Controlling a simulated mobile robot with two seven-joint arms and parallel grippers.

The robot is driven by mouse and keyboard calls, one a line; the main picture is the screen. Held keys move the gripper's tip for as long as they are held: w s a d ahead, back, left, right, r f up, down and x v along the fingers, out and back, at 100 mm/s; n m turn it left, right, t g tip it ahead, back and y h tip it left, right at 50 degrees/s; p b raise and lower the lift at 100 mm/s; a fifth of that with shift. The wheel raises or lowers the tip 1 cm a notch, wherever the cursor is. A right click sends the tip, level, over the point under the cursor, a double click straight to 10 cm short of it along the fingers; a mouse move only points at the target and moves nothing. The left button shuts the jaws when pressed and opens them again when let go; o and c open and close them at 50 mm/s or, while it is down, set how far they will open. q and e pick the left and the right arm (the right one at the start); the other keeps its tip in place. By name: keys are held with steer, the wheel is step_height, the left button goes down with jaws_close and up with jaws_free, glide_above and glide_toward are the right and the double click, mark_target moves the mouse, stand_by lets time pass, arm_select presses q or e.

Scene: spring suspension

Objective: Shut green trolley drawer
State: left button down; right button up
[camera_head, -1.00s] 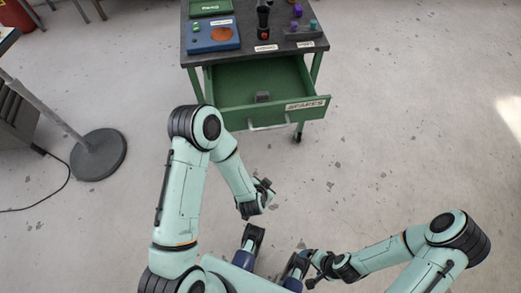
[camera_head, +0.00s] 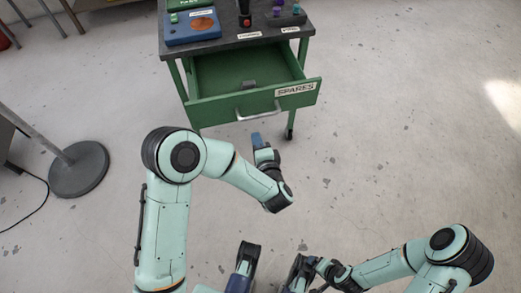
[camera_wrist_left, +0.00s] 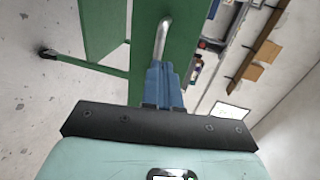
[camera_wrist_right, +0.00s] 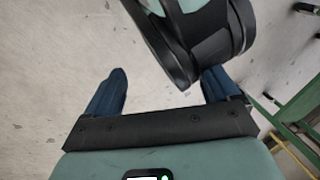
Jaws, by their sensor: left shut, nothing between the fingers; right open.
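The green trolley drawer (camera_head: 222,108) is pulled out from the trolley (camera_head: 178,75). Its front carries a "SPARES" label (camera_head: 295,89) and a metal bar handle (camera_head: 258,115). A small grey block (camera_head: 249,84) lies inside. My left gripper (camera_head: 257,138) is shut and empty, just in front of the drawer front below the handle. In the left wrist view its blue fingers (camera_wrist_left: 165,85) are together, pointing at the green front near the handle (camera_wrist_left: 162,38); contact cannot be told. My right gripper (camera_wrist_right: 160,92) is open and empty, away from the trolley, low in the head view.
The trolley's dark top holds a blue box (camera_head: 192,27), a black object with a red part (camera_head: 245,14) and small coloured pieces. A round dark stand base (camera_head: 79,170) with a pole is at the left. The floor right of the trolley is clear.

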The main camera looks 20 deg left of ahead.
mark_target(249, 119)
arm_select(q)
steer(key=b+x, duration=0.1)
steer(key=x, duration=0.6)
steer(key=shift+w+a+b, duration=0.1)
steer(key=shift+w+b, duration=0.05)
steer(key=shift+b, duration=0.15)
arm_select(e)
steer(key=w, duration=0.1)
steer(key=w+d+f, duration=0.1)
steer(key=f, duration=0.1)
steer(key=shift+w+d+t, duration=0.25)
steer(key=shift+w+t, duration=0.15)
